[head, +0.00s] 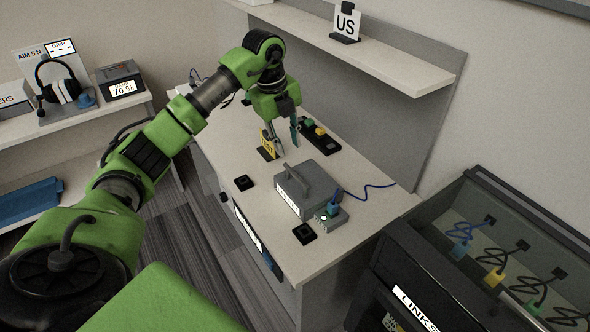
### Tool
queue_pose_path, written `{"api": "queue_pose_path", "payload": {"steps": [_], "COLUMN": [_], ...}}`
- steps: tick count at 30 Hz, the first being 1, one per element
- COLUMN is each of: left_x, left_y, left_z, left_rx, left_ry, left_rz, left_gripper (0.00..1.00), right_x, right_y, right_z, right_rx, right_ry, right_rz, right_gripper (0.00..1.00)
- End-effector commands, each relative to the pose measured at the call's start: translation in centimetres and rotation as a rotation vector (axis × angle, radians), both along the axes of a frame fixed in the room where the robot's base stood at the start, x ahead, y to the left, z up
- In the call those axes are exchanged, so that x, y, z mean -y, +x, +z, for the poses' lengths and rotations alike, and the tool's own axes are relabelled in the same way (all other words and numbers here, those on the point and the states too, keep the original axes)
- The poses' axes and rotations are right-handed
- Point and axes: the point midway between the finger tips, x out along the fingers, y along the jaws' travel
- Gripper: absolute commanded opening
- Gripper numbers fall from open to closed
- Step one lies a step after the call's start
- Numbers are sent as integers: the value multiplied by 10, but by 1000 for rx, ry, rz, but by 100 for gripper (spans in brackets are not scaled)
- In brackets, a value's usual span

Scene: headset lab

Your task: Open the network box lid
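The network box is most likely the grey box (321,193) on the light bench (222,149). A raised handle runs along its top and a white label is on its front; its lid looks closed. My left gripper (284,146) hangs above the bench, behind and left of the box, fingers pointing down. Its two fingers are apart with nothing seen between them. It is not touching the box. My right gripper is not in view.
A small yellow sign (267,145) stands close by the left gripper. A black strip with colored plugs (318,136) lies behind the box. A small device with a blue cable (331,217) is right of it. A shelf (370,55) overhangs the back.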

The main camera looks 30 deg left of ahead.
Motion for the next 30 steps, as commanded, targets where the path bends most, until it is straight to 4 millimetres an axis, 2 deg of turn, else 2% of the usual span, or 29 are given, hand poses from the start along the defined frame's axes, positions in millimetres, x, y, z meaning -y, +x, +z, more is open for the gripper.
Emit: {"api": "queue_pose_path", "payload": {"steps": [9,15,21,29,30], "left_x": [7,9,10,10,10], "left_y": [11,18,21,21,21], "left_z": [-66,-98,-113,-115,-115], "left_rx": [-3,-2,1,2,2], "left_ry": [-3,-3,-3,-2,-2], "left_rz": [-4,-5,-5,-5,-5], "left_gripper": [26,26,26,26,24], "right_x": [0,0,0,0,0], "right_y": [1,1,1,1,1], "right_z": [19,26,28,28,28], "right_rx": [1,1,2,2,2], "right_ry": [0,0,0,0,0], "right_rz": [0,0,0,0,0], "right_gripper": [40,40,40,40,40]}}
